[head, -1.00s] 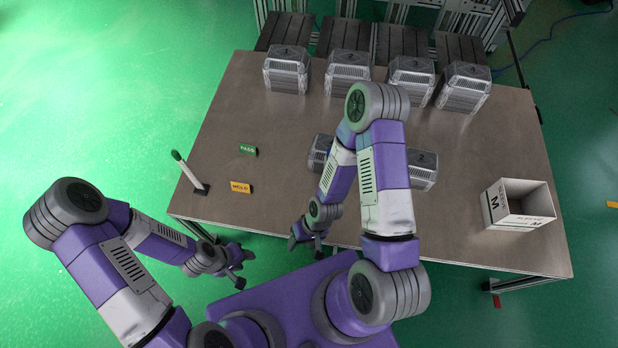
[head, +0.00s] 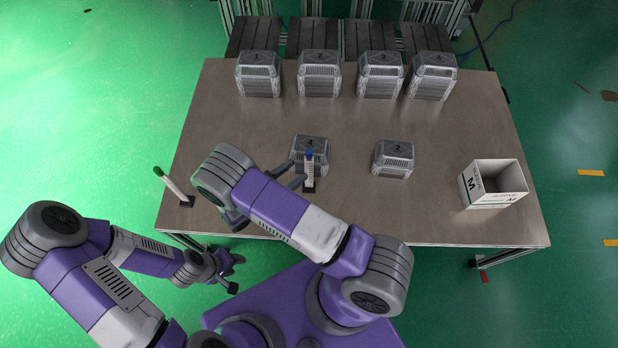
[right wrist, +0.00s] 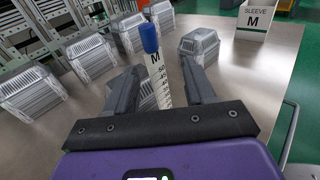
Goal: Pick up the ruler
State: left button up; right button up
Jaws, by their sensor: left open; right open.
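A white upright ruler with a blue top (head: 309,168) stands on a dark base in front of a grey clear-sided block (head: 322,146). The right wrist view shows its scale marks and the letter M on the ruler (right wrist: 156,70). My right gripper (head: 297,173) is open at the ruler, with its fingers pointing right. In the right wrist view the ruler shows between the two fingers of the gripper (right wrist: 161,72); I see no closed grip on it. A similar green-topped upright piece (head: 175,187) stands at the table's left edge. My left gripper (head: 235,273) is open and empty, off the table's front edge.
Another grey block (head: 394,159) stands to the right, and several line the table's back edge. A white box marked SLEEVE M (right wrist: 258,17) stands at the right, also in the head view (head: 475,187). The table's (head: 430,215) front right is clear.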

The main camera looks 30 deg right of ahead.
aim_at(306, 158)
jog(key=x, duration=0.5)
jog(key=w+r+x, duration=0.1)
jog(key=x, duration=0.1)
jog(key=shift+w+d+r+b, duration=0.1)
jog(key=shift+b, duration=0.25)
grip_shut()
